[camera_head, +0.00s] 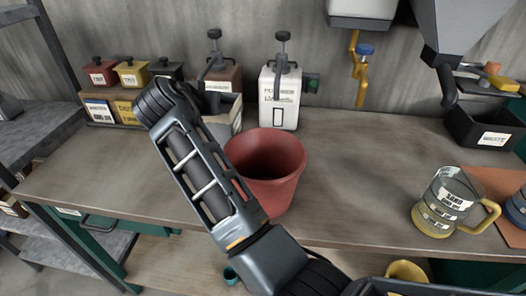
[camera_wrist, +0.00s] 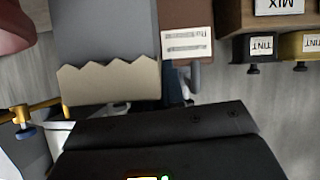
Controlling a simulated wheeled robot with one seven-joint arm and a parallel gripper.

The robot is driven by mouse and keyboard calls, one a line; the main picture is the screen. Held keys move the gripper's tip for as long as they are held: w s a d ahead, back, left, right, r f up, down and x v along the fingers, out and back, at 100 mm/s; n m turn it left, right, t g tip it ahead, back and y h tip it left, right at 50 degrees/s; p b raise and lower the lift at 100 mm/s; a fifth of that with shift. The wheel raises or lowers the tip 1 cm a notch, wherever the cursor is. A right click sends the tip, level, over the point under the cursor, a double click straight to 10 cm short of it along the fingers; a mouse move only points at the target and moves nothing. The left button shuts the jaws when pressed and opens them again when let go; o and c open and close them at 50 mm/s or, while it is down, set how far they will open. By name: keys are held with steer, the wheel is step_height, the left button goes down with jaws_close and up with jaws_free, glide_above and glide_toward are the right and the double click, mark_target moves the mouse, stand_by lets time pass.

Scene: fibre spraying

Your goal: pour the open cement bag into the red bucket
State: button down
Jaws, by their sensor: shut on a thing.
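The red bucket (camera_head: 280,188) stands upright on the workbench, right of my forearm, which covers part of its left side. Its visible inside looks empty. A red piece of it shows in the wrist view's top left corner (camera_wrist: 20,28). The grey cement bag (camera_wrist: 108,35) has a jagged, torn pale edge and fills the upper left of the upside-down wrist view. In the head view the bag (camera_head: 228,118) is partly hidden behind my arm, behind and left of the bucket, and looks roughly upright. My gripper (camera_head: 203,103) is shut on the bag; its fingertips are mostly hidden.
A white dispenser (camera_head: 280,98) stands just behind the bucket. Small tint boxes (camera_head: 130,75) line the back left. A measuring jug (camera_head: 440,205) and a black waste bin (camera_head: 485,135) are at right. The bench between bucket and jug is clear.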

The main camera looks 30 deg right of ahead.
steer(key=shift+f, duration=0.95)
steer(key=s+d+r+m+t, duration=0.1)
steer(key=s+r+t, duration=0.1)
steer(key=r, duration=0.3)
steer(key=s+d+r+m+t, duration=0.1)
steer(key=s+r+m+t, duration=0.1)
steer(key=r, duration=0.3)
steer(key=shift+s+b, duration=0.45)
steer(key=shift+s, duration=0.3)
steer(key=shift+s+d+r+m+t+b, duration=0.25)
steer(key=shift+s+m+t+b, duration=0.1)
steer(key=shift+s+b, duration=0.15)
steer(key=shift+s+d+r+m+t+b, duration=0.15)
steer(key=shift+s+r+m+t+b, duration=0.15)
steer(key=shift+s+b, duration=0.2)
steer(key=shift+s+d+f+m+t+h+b, duration=0.25)
steer(key=shift+m+b, duration=0.2)
steer(key=shift+b, duration=0.5)
steer(key=shift+s+f+m+t+h+b, duration=0.2)
steer(key=shift+s+m+b, duration=0.15)
steer(key=shift+b, duration=0.6)
steer(key=shift+s+d+f+m+t+h+b, duration=0.2)
steer(key=shift+s+f+m+t+h+b, duration=0.15)
steer(key=shift+m+b, duration=1.2)
steer(key=shift+s+d+f+m+t+h+b, duration=0.2)
steer(key=shift+s+f+m+t+b, duration=0.4)
steer(key=shift+b, duration=1.6)
